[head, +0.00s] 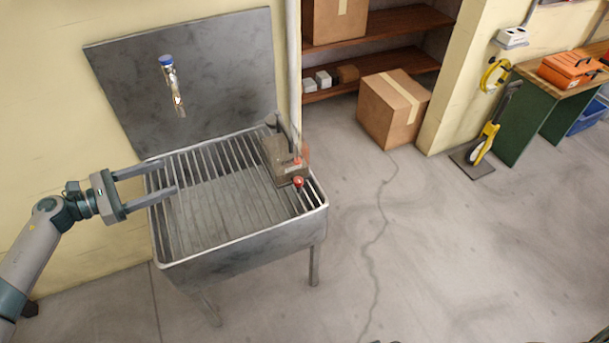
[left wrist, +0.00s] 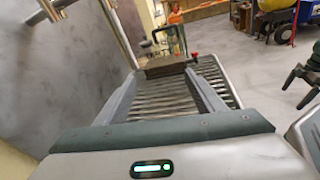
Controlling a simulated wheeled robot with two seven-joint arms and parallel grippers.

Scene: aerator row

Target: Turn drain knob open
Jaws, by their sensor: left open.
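A small red knob (head: 298,182) sits at the front right corner of a brown-grey box unit (head: 280,165), which rests on the slatted sink rack near its right side. The knob also shows in the left wrist view (left wrist: 195,56), at the right end of the unit (left wrist: 166,66). No marking tells me whether it is open or closed. My left gripper (head: 169,176) is open and empty over the left side of the sink. Its fingers (left wrist: 162,75) point across the rack toward the unit, apart from the knob. My right gripper is not visible.
The metal sink (head: 262,242) has a raised rim. A pale vertical pipe (head: 294,70) rises behind the unit. A cardboard box (head: 393,108) stands right; floor between is clear.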

